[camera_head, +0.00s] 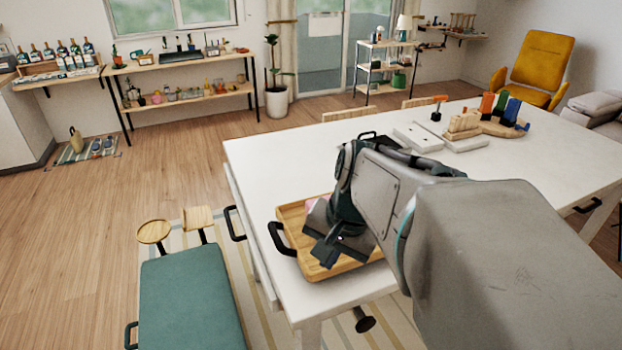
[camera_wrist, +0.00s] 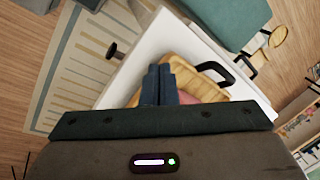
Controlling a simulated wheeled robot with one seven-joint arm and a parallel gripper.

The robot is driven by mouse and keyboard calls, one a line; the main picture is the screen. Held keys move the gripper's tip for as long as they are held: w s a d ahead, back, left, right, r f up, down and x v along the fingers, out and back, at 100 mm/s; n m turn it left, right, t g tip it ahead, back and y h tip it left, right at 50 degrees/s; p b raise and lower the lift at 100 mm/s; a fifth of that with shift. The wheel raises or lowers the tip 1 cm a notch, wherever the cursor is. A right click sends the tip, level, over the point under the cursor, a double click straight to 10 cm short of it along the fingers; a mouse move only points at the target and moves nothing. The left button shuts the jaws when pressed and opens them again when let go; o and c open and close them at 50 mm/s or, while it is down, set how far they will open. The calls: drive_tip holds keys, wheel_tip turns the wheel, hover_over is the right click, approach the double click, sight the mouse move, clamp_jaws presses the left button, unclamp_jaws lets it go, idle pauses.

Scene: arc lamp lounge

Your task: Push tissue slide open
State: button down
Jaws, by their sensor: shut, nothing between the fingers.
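My gripper (camera_head: 326,252) is over the wooden tray (camera_head: 292,222) at the near left corner of the white table. Its two dark fingers are together with nothing between them, as the wrist view also shows (camera_wrist: 159,72). A pink item (camera_head: 311,203) lies in the tray, mostly hidden behind my gripper; part of it shows beside the fingers in the wrist view (camera_wrist: 212,95). I cannot make out a tissue slide for certain. A flat white box (camera_head: 418,137) lies farther back on the table, away from my gripper.
The tray has a black handle (camera_head: 279,239) on its left. Wooden pieces (camera_head: 463,124) and colored holders (camera_head: 500,105) stand at the back of the white table (camera_head: 262,155). A green bench (camera_head: 190,300) stands left of the table. The table's right side is clear.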

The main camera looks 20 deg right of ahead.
drive_tip(key=w+d+r+m+t+y+b, duration=0.1)
drive_tip(key=w+d+m+t+y, duration=0.15)
drive_tip(key=d+m, duration=0.7)
drive_tip(key=w+d+r+m+t+y+b, duration=0.15)
drive_tip(key=w+d+m, duration=0.25)
drive_tip(key=d+m, duration=0.55)
drive_tip(key=shift+t, duration=0.3)
drive_tip(key=shift+w+a+r+p+x, duration=0.25)
drive_tip(key=shift+w+r+p+x, duration=0.1)
drive_tip(key=shift+x, duration=1.9)
drive_tip(key=shift+w+a+r+p+x, duration=0.25)
drive_tip(key=shift+r+p+x, duration=0.1)
drive_tip(key=shift+x, duration=1.85)
drive_tip(key=shift+w+a+r+p+x, duration=0.25)
drive_tip(key=shift+r+p+x, duration=0.15)
drive_tip(key=shift+x, duration=1.85)
drive_tip(key=shift+d, duration=0.1)
